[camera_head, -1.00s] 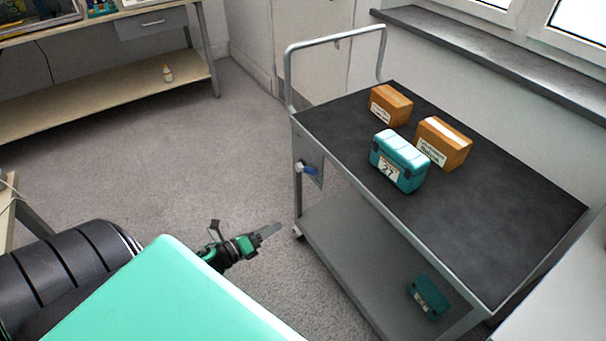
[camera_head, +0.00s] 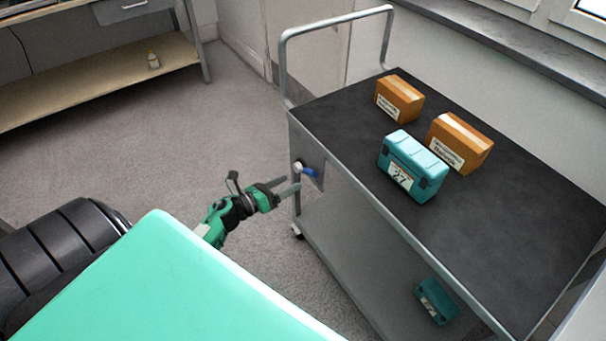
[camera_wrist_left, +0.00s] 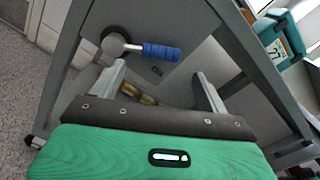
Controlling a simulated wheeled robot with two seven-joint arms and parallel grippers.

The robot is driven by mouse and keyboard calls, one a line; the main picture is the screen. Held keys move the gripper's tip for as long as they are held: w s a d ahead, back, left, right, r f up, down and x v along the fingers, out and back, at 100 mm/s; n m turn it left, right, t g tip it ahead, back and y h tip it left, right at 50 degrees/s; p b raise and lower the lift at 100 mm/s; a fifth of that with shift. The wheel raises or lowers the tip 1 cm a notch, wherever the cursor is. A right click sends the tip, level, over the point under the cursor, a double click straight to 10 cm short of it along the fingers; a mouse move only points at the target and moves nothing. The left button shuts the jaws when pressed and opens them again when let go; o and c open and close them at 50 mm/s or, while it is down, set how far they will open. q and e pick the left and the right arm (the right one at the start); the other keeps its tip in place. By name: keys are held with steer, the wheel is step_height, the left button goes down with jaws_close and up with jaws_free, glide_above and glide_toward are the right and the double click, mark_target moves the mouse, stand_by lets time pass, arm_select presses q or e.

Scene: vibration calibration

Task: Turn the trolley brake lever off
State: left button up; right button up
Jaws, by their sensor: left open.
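The trolley (camera_head: 350,215) stands at the right, with a dark top and a grey lower shelf. Its brake lever (camera_head: 306,169) has a blue grip and a silver pivot on the trolley's end panel. In the left wrist view the blue grip of the lever (camera_wrist_left: 161,52) points to the right from its round pivot. My left gripper (camera_head: 291,186) is open and empty, just left of and slightly below the lever. In the left wrist view its two fingers (camera_wrist_left: 160,80) reach toward the panel, with the lever beyond them. My right gripper is not in view.
A teal case marked 27 (camera_head: 413,167) and two cardboard boxes (camera_head: 399,98) (camera_head: 459,143) stand on the trolley top. Another teal case (camera_head: 436,301) is on the lower shelf. A workbench (camera_head: 100,82) is at the back left. The floor between is clear.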

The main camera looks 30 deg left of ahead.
mark_target(307, 173)
arm_select(q)
steer(key=x, duration=0.6)
steer(key=shift+w+d, duration=0.1)
steer(key=shift+w, duration=0.05)
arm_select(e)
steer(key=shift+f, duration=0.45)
arm_select(q)
steer(key=c, duration=1.3)
steer(key=shift+r, duration=0.1)
steer(key=shift+c, duration=0.5)
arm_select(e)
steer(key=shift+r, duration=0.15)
